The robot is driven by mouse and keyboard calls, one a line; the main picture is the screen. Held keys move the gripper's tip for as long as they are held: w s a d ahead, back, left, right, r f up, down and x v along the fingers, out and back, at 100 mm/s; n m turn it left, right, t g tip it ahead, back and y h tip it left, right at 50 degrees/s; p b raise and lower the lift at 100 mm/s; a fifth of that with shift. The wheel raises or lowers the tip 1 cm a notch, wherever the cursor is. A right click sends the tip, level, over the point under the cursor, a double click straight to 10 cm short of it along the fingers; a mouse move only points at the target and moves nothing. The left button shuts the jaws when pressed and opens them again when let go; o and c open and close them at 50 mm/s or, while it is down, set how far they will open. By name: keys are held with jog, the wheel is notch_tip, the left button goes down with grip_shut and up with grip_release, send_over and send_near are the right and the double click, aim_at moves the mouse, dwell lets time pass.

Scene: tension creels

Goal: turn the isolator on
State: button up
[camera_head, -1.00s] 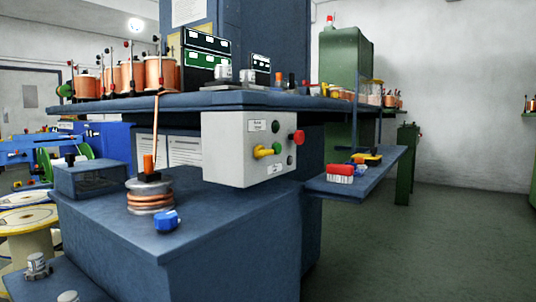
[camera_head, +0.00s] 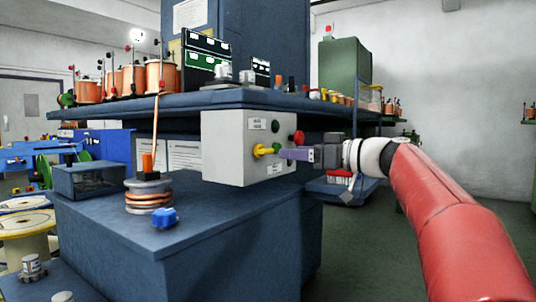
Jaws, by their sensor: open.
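A light grey control box (camera_head: 228,150) hangs below the front of the blue shelf. The labels are too small to read, so I cannot tell which control is the isolator.
The blue shelf (camera_head: 190,101) above the box holds copper spools and instruments. A lower blue bench (camera_head: 190,222) carries a copper coil (camera_head: 150,197) and a blue block (camera_head: 164,217). A small side shelf (camera_head: 325,188) stands behind my gripper. Floor is clear at the right.

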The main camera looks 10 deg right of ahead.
aim_at(270, 150)
jog(key=p+x, duration=0.2)
jog(key=x, duration=0.5)
jog(key=shift+w+a, duration=0.15)
jog(key=shift+a, duration=0.1)
jog(key=c, duration=1)
